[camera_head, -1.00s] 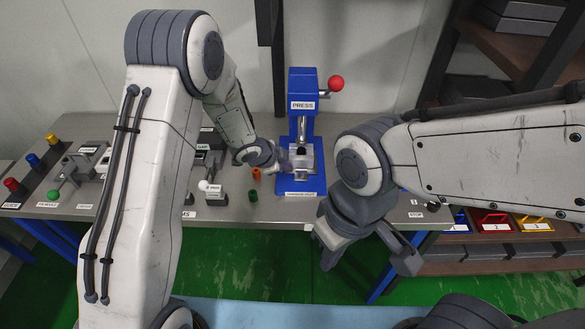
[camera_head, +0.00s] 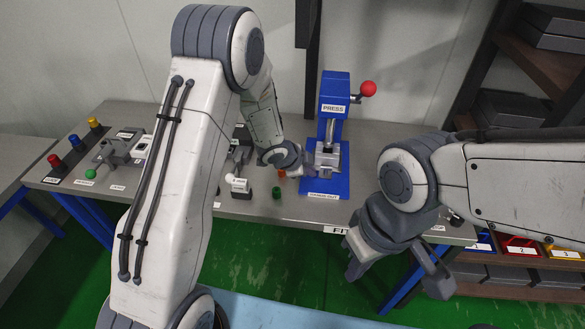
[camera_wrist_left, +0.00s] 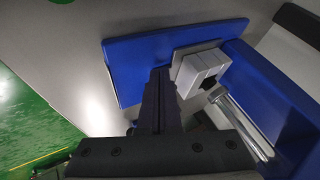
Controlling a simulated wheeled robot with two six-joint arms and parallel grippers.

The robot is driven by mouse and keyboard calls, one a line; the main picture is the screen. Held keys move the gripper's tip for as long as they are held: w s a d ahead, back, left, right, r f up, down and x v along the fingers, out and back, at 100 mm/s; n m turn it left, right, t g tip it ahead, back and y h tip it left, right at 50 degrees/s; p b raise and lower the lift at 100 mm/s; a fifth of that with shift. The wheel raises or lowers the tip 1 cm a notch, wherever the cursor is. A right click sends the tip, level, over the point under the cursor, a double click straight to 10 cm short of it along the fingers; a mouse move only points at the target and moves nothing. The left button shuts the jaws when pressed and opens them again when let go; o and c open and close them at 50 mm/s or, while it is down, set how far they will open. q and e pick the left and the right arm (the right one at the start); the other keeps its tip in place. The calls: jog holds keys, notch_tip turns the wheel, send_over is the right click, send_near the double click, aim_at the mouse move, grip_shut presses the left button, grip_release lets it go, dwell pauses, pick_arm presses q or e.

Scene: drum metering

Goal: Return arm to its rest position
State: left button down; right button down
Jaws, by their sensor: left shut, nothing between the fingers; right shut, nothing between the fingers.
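My left arm reaches over the bench, and its gripper (camera_head: 307,166) is at the left side of the blue press (camera_head: 334,120). In the left wrist view the shut, empty fingers (camera_wrist_left: 159,75) point over the press's blue base plate (camera_wrist_left: 125,62), beside its grey metal block (camera_wrist_left: 198,72). I cannot tell whether they touch the plate. My right gripper (camera_head: 398,270) hangs in front of the bench's front edge at the right, shut and empty, pointing down.
The grey bench (camera_head: 290,212) carries a small green cylinder (camera_head: 276,192), an orange one (camera_head: 281,173) and a white-topped device (camera_head: 239,186). Red, blue and yellow buttons (camera_head: 74,142) stand at far left. A shelf with coloured bins (camera_head: 522,250) is at right.

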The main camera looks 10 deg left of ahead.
pick_arm(q)
jog(key=s+a+r+n+y+p, duration=0.25)
jog(key=s+r, duration=0.65)
jog(key=r, duration=0.5)
jog(key=s+d+r+n+g, duration=0.2)
jog(key=s+n+g, duration=0.1)
jog(key=s, duration=1)
jog(key=s+d+r+n+g, duration=0.2)
jog(key=s+d+n+g, duration=0.1)
jog(key=s, duration=0.9)
jog(key=shift+s+r+y, duration=0.35)
